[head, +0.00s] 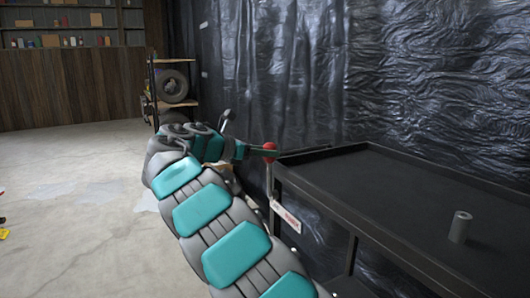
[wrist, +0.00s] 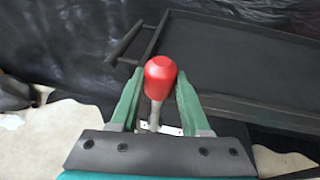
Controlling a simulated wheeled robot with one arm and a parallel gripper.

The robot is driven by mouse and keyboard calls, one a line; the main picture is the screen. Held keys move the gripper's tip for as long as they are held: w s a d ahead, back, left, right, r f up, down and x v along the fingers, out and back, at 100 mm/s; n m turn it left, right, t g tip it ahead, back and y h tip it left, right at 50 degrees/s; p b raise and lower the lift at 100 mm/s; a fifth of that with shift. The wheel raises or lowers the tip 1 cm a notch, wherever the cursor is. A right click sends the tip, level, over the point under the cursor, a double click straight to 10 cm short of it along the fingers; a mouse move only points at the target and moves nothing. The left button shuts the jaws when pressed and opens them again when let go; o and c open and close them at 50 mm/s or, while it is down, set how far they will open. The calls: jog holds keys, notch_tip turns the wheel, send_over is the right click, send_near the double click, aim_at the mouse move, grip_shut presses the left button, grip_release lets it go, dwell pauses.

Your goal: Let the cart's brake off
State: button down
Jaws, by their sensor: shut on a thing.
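The brake lever has a red knob (head: 269,148) on a thin grey rod (head: 268,182) at the near left corner of the black cart (head: 390,222). The rod looks close to upright in the head view. My gripper (head: 264,153) reaches the lever from the left. In the wrist view the red knob (wrist: 160,72) sits between the green fingers of my gripper (wrist: 158,82), with the rod running down below it. The gripper is shut on the lever at its knob. A white label (head: 286,217) with red marking is by the lever's foot; its text is unreadable.
A grey cylinder (head: 460,227) stands on the cart top. A black handle bar (wrist: 124,42) juts from the cart's end. Dark plastic sheeting (head: 300,70) hangs close behind the cart. A rack with tyres (head: 173,86) stands farther back. Open concrete floor (head: 70,200) lies at left.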

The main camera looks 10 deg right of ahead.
jog(key=shift+c, duration=1.9)
grip_release()
jog(key=v, duration=0.8)
jog(key=shift+f, duration=0.1)
jog(key=shift+a, duration=0.1)
